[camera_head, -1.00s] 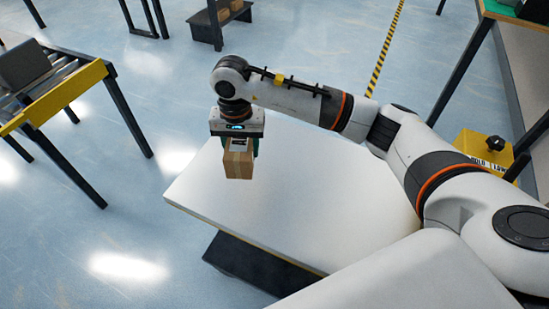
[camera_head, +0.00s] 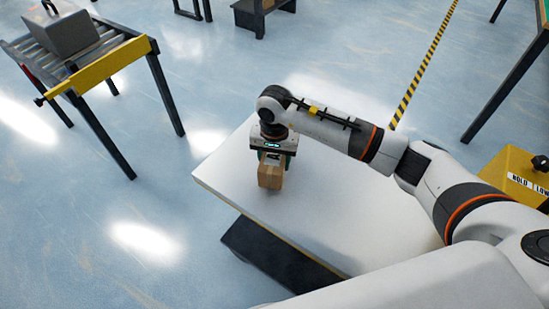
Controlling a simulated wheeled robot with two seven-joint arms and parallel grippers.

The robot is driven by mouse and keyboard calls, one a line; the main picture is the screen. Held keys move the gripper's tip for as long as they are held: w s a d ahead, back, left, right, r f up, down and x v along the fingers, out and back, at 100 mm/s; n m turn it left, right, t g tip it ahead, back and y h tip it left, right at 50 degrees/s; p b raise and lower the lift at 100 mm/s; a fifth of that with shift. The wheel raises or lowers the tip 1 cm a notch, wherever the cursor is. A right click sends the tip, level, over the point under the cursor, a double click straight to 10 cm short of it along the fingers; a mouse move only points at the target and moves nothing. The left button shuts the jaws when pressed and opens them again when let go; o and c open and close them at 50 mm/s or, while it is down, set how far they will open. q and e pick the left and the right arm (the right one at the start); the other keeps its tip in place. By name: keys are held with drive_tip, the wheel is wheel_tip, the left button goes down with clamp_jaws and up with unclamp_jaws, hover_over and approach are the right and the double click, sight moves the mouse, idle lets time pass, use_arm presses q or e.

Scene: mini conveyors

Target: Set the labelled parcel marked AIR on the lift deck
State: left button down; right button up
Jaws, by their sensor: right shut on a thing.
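A brown cardboard parcel (camera_head: 270,177) with a white label on its top is held in my right gripper (camera_head: 272,160). The label's text is too small to read. The gripper points down and is shut on the parcel. The parcel is over the left part of the white lift deck (camera_head: 330,205), close to its surface; I cannot tell whether it touches. The lift's dark base (camera_head: 275,250) shows below the deck's near edge. My left gripper is not in view.
A roller conveyor (camera_head: 110,45) with a yellow end rail and a grey box (camera_head: 68,34) on it stands at the upper left. A yellow control box (camera_head: 515,178) with a black knob stands at the right. The deck around the parcel is clear.

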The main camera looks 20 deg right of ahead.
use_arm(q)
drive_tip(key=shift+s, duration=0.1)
use_arm(e)
drive_tip(key=o, duration=1.2)
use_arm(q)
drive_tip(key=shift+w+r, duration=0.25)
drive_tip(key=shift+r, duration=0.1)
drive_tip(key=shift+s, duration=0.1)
use_arm(e)
drive_tip(key=shift+r, duration=0.5)
wheel_tip(320, 180, up, 10)
drive_tip(key=shift+f+p, duration=0.1)
drive_tip(key=shift+p, duration=0.25)
drive_tip(key=shift+r, duration=0.6)
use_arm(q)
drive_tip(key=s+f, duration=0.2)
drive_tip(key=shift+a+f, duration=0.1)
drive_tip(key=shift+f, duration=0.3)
